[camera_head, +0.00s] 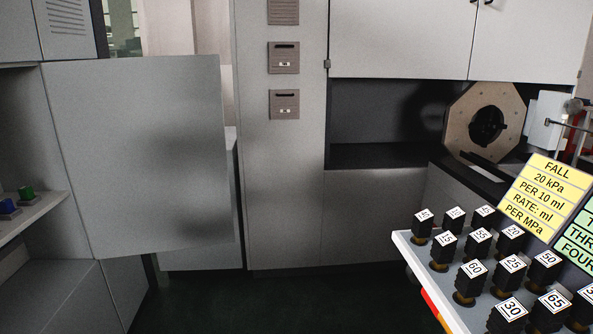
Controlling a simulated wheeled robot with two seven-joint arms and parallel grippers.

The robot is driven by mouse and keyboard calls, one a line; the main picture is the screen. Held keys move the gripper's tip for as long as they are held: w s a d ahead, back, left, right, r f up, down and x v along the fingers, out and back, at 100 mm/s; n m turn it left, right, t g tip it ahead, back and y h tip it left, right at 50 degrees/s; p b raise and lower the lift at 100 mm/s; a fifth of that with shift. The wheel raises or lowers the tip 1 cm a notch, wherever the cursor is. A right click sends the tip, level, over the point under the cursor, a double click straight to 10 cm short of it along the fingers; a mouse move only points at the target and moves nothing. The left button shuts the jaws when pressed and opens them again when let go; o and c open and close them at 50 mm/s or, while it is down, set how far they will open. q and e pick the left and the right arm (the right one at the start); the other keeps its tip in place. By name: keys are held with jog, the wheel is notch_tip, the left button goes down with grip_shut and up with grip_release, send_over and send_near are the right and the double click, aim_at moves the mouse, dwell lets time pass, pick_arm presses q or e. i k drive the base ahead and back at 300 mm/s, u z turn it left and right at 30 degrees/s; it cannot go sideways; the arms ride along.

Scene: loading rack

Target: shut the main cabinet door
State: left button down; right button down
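A large flat grey door (140,155) stands open at the left. Its left edge meets the front of an open grey cabinet (80,285), and its free edge points right, towards the grey wall column. The cabinet's inside shows at the far left, with a shelf (42,215) in it. A blurred dark patch lies on the door's right part. Neither of my grippers is in view.
Numbered black-topped pegs (468,285) stand on a white rack (415,258) at the lower right, with a yellow sign (545,193) behind. An octagonal brown plate (487,120) sits in the recess. Dark floor (280,300) is clear in the middle.

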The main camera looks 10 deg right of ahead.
aim_at(143, 140)
jog(key=z, duration=0.35)
jog(key=i, duration=3.2)
jog(key=u, duration=1.3)
